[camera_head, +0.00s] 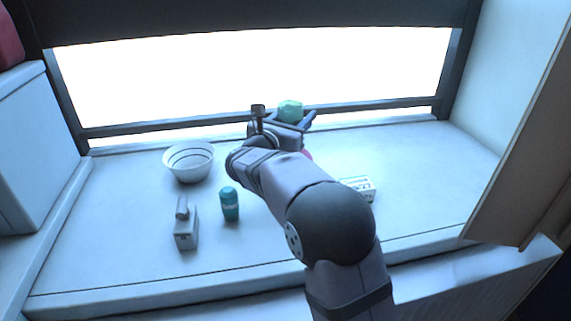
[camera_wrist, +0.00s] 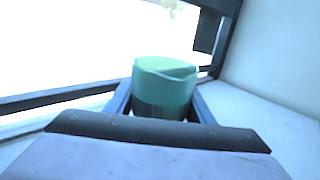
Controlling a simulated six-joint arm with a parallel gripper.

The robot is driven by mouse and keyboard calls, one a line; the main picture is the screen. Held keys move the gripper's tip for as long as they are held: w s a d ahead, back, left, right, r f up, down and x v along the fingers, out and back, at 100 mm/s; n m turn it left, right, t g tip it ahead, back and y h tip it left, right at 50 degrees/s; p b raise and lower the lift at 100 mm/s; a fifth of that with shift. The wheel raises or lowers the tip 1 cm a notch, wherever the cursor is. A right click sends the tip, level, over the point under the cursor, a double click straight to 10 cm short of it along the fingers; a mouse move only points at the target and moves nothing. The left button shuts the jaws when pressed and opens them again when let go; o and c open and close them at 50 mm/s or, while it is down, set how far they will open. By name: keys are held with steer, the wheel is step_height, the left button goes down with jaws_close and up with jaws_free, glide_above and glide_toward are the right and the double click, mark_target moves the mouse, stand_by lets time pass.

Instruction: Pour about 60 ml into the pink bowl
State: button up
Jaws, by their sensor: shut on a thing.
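My gripper (camera_head: 291,121) is shut on a green cup (camera_head: 290,106) and holds it up near the window at the back of the counter. The cup also shows in the wrist view (camera_wrist: 164,84), between the two fingers, with a pale green top and a darker lower part. It looks roughly upright; I cannot tell how much is in it. A small pink patch (camera_head: 308,154), likely the pink bowl, shows just behind my arm, below and right of the gripper. My arm hides most of it. No stream of liquid is visible.
A white ringed bowl (camera_head: 188,176) stands at the left on the counter (camera_head: 430,175). In front of it are a teal bottle (camera_head: 230,205) and a grey block-like item (camera_head: 186,234). A small white box (camera_head: 358,187) lies right of my arm. The counter's right part is clear.

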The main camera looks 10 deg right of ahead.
steer(key=s+d+f+m+g+h+b, duration=0.2)
steer(key=s+d, duration=0.3)
steer(key=d, duration=0.6)
steer(key=shift+n+t, duration=0.3)
steer(key=shift+n, duration=0.1)
steer(key=f, duration=0.1)
steer(key=s+f, duration=0.1)
steer(key=f, duration=0.2)
steer(key=shift+s+a, duration=0.3)
steer(key=shift+s, duration=0.1)
steer(key=shift+a+r+p, duration=0.1)
steer(key=shift+a+p, duration=0.05)
steer(key=shift+p, duration=0.4)
steer(key=w+a+r+n+t+p, duration=0.2)
steer(key=a+r+n+p, duration=0.2)
steer(key=n+p, duration=0.7)
steer(key=shift+w+r+p, duration=0.35)
steer(key=shift+r+p, duration=0.15)
steer(key=shift+p, duration=0.25)
steer(key=shift+r+n+t+y, duration=0.1)
steer(key=shift+n+t+y, duration=0.2)
steer(key=shift+n+t, duration=0.1)
steer(key=shift+f+n+p, duration=0.35)
steer(key=shift+n+p, duration=0.2)
steer(key=shift+n, duration=0.45)
